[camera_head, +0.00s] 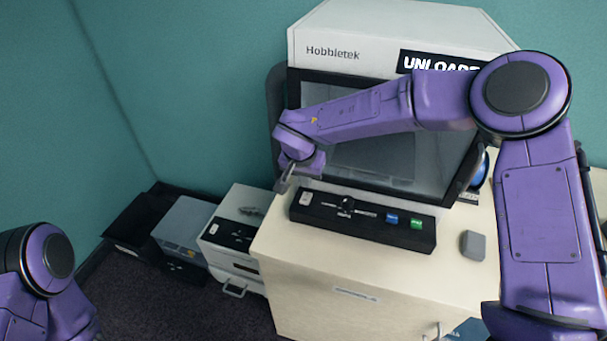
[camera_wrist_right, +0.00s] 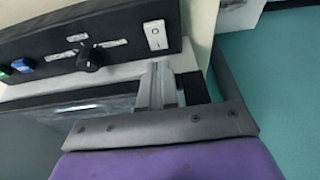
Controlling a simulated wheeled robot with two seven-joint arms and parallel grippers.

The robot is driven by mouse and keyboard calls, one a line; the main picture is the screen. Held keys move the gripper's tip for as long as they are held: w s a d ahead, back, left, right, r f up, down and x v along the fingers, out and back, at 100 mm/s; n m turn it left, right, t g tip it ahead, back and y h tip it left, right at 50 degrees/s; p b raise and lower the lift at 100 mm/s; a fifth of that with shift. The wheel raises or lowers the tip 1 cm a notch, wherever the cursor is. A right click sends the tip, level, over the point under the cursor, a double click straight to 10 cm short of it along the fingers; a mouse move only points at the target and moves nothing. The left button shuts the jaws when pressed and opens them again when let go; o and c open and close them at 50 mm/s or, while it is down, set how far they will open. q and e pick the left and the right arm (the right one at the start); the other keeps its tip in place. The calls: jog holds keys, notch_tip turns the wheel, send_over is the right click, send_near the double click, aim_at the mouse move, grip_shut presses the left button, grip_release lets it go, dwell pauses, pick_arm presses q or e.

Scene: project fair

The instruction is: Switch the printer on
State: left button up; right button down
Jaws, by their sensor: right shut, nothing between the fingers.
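The printer (camera_head: 345,50) is a large cream machine marked "Hobbietek", with a dark window, on a cream cabinet. Its black control panel (camera_head: 365,219) carries a white rocker switch (camera_head: 305,199) at the left end, a black knob (camera_head: 347,203), a blue button (camera_head: 391,218) and a green button (camera_head: 416,223). My right gripper (camera_head: 286,182) is shut and empty, just left of and above the switch. In the right wrist view the fingertips (camera_wrist_right: 159,68) are close to the rocker switch (camera_wrist_right: 155,35), apparently not touching it. Which way the rocker is set I cannot tell.
A grey block (camera_head: 473,246) lies on the cabinet top (camera_head: 340,262), right of the panel. A blue round part (camera_head: 480,170) is partly hidden behind my right arm. Smaller boxes (camera_head: 232,232) and a black bin (camera_head: 135,222) stand at the left by the teal wall.

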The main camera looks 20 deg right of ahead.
aim_at(305, 200)
notch_tip(305, 200, up, 10)
jog(key=b, duration=0.2)
jog(key=shift+s+a+f, duration=0.15)
jog(key=shift+s+a, duration=0.05)
jog(key=shift+s, duration=0.15)
